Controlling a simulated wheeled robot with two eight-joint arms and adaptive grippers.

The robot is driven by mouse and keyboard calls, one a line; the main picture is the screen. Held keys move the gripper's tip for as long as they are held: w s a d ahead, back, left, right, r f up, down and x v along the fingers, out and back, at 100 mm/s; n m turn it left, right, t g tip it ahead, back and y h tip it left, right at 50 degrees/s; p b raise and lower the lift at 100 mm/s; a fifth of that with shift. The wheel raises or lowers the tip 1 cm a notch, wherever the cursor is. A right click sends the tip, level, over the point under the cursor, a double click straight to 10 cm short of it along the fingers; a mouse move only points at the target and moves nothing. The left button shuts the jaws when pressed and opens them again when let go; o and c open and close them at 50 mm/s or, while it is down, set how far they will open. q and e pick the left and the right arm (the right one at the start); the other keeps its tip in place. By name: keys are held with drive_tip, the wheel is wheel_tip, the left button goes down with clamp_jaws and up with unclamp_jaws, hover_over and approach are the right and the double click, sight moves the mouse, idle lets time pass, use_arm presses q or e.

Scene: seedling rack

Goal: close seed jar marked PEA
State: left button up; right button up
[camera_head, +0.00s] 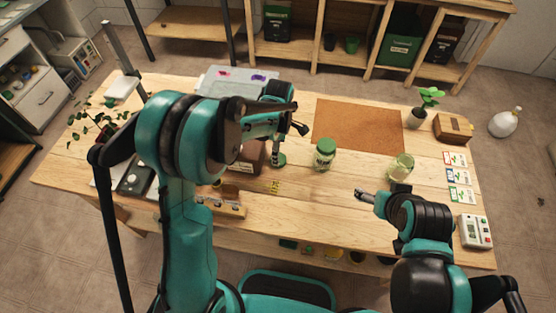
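A glass jar with a green lid and a pale label (324,156) stands upright near the middle of the table. A second glass jar (401,167) with pale green contents stands further right; I cannot make out a lid on it. I cannot read PEA on either jar. My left gripper (278,150) points down left of the lidded jar, with a small round green thing like a lid (279,160) at its fingertips. Whether it grips this is too small to tell. My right gripper (360,194) points left, in front of the second jar and apart from it; its fingers are too small to judge.
A brown mat (358,125) lies bare behind the jars. A potted seedling (424,104), a wooden box (453,128), seed cards (457,176) and a white device (475,231) line the right side. A clear tray (228,80) stands at the back. My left arm hides part of the table.

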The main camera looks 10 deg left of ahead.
use_arm(q)
drive_tip(key=f+b, duration=0.1)
drive_tip(key=f, duration=0.1)
drive_tip(key=f+b, duration=0.1)
drive_tip(key=f, duration=0.2)
drive_tip(key=shift+w+a+f, duration=0.1)
drive_tip(key=shift+w+a, duration=0.05)
drive_tip(key=shift+w, duration=0.05)
drive_tip(key=c, duration=0.8)
